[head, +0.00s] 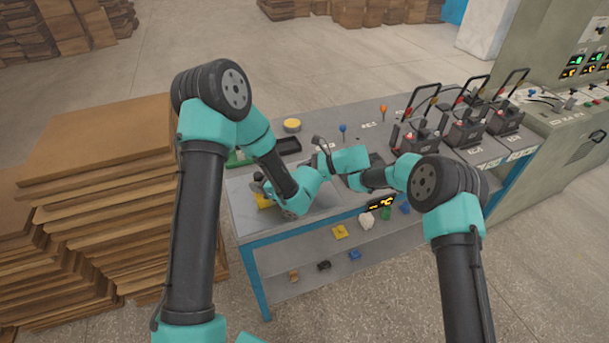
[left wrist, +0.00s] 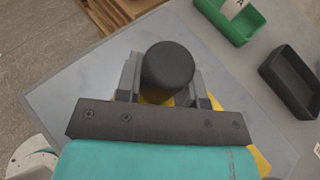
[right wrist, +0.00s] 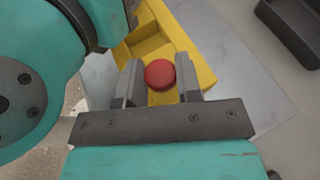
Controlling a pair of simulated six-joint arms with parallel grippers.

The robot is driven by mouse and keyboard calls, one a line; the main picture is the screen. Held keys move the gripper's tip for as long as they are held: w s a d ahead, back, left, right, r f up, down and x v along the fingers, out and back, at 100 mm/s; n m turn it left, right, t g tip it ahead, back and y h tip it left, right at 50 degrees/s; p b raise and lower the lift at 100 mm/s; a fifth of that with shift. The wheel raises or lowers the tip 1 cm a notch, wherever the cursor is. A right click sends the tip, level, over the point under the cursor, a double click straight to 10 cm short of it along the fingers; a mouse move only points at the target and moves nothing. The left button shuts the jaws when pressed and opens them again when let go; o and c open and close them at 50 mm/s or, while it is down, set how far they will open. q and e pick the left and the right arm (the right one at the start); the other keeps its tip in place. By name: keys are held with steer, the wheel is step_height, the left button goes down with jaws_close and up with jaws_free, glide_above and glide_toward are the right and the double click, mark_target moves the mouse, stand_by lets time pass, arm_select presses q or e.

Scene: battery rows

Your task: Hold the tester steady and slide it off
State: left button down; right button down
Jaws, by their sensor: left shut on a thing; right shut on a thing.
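My left gripper (left wrist: 165,85) is shut on a black round-topped post (left wrist: 168,68) in the left wrist view. Yellow (left wrist: 261,160) shows under and beside it. My right gripper (right wrist: 159,88) is shut around a red round knob (right wrist: 159,74) in the right wrist view, with a yellow body (right wrist: 150,38) with raised edges around it. In the head view a bit of the yellow body (head: 263,201) shows on a grey plate at the table's left end. I take it for the tester; my wrists hide most of it, including its underside.
A green tray (left wrist: 226,18) and a black tray (left wrist: 288,80) lie close by on the table. A yellow disc (head: 292,125) and black devices with handles (head: 466,133) stand farther along. Loose pieces sit on a lower shelf (head: 330,262). Stacked boards (head: 95,150) stand to the left.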

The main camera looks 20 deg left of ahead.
steer(key=shift+w+a, duration=1)
steer(key=shift+w, duration=0.1)
steer(key=c, duration=0.8)
jaws_free()
steer(key=v, duration=1.2)
arm_select(q)
steer(key=c, duration=0.7)
jaws_free()
steer(key=shift+o, duration=0.2)
